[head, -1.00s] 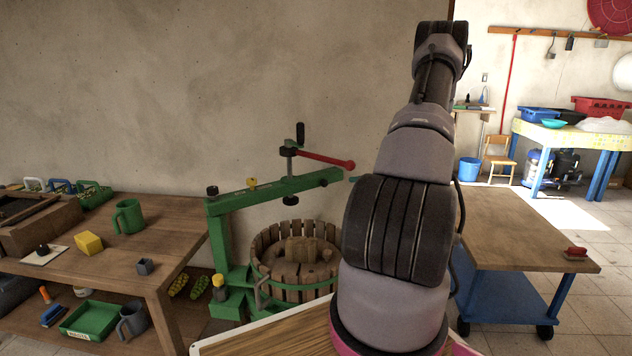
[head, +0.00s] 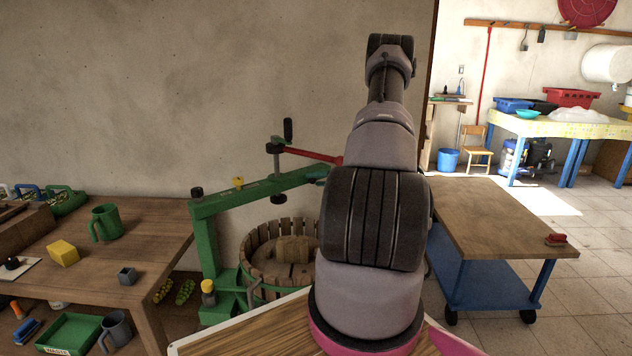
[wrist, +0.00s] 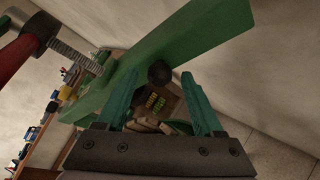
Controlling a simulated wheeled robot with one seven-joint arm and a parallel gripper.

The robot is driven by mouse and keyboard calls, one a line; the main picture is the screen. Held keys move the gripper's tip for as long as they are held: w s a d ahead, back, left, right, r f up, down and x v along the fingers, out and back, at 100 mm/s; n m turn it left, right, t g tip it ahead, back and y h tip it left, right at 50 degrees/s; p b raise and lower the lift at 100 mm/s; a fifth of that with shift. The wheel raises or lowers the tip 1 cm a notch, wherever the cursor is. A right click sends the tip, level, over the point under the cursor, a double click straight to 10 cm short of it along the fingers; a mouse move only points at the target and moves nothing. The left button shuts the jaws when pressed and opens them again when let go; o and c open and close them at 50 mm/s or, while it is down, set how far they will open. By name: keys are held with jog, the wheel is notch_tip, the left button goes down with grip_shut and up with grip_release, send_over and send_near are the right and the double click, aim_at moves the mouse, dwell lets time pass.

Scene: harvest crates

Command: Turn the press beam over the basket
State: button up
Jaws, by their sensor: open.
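The green press beam (head: 245,195) reaches right from its green post (head: 207,245), above the round wooden slatted basket (head: 268,285). Its right end is behind my arm in the head view. A threaded screw with a red handle (head: 308,154) stands through the beam. In the wrist view the beam (wrist: 190,36) runs diagonally just ahead of my gripper (wrist: 160,75). The teal fingers are apart, with a round black knob (wrist: 159,72) by the beam seen between their tips. Whether they touch it I cannot tell. The head view largely hides my gripper behind the arm.
A blue wheeled cart (head: 500,215) stands at right. The tiled floor beyond it has free room.

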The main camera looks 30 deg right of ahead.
jog(key=shift+w+a+f, duration=0.1)
jog(key=shift+w+a, duration=0.05)
jog(key=shift+w, duration=0.15)
grip_shut()
dwell(1.3)
